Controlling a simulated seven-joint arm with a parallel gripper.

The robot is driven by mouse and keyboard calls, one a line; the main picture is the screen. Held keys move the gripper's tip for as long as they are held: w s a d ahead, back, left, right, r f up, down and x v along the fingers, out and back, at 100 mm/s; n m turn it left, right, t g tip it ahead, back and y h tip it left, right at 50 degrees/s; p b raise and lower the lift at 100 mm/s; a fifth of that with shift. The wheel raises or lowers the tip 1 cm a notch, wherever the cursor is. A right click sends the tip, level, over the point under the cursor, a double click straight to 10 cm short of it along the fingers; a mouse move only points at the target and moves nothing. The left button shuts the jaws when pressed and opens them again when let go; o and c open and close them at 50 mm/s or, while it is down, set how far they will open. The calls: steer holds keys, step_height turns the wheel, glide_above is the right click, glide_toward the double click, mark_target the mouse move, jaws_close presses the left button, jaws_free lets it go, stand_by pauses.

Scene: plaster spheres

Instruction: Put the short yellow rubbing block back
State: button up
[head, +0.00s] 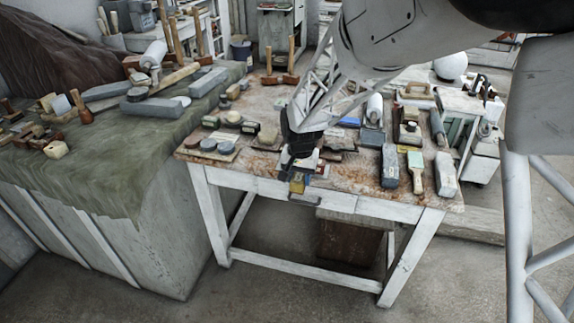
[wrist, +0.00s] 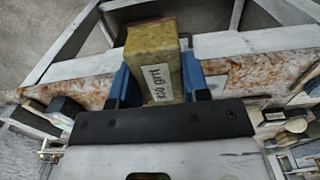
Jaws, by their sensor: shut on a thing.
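The short yellow rubbing block (head: 298,184) is held in my gripper (head: 300,174) at the front edge of the worn brown-topped table (head: 190,150). In the wrist view the block (wrist: 150,38) is a dull yellow with a white label ending in "grit". The blue fingers of my gripper (wrist: 156,80) are shut on its two sides. The block's lower part is hidden by the gripper's dark plate. Whether the block touches the table cannot be told.
Round discs (head: 218,146) lie left of my gripper. A grey block (head: 389,167), a brush (head: 416,172) and a pale block (head: 446,174) stand to the right. My arm hides part of the table's middle. A green-covered bench (head: 130,170) stands at the left.

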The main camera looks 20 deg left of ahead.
steer(key=shift+w, duration=0.1)
steer(key=w+a, duration=0.2)
steer(key=w, duration=0.2)
steer(key=w+a+f, duration=0.1)
steer(key=w+a, duration=0.2)
steer(key=w, duration=0.2)
steer(key=w+a, duration=0.2)
steer(key=w, duration=0.3)
steer(key=shift+a+f, duration=0.2)
steer(key=shift+a, duration=0.1)
steer(key=shift+f, duration=0.1)
steer(key=shift+f, duration=1.65)
steer(key=shift+f, duration=0.15)
steer(key=o, duration=1)
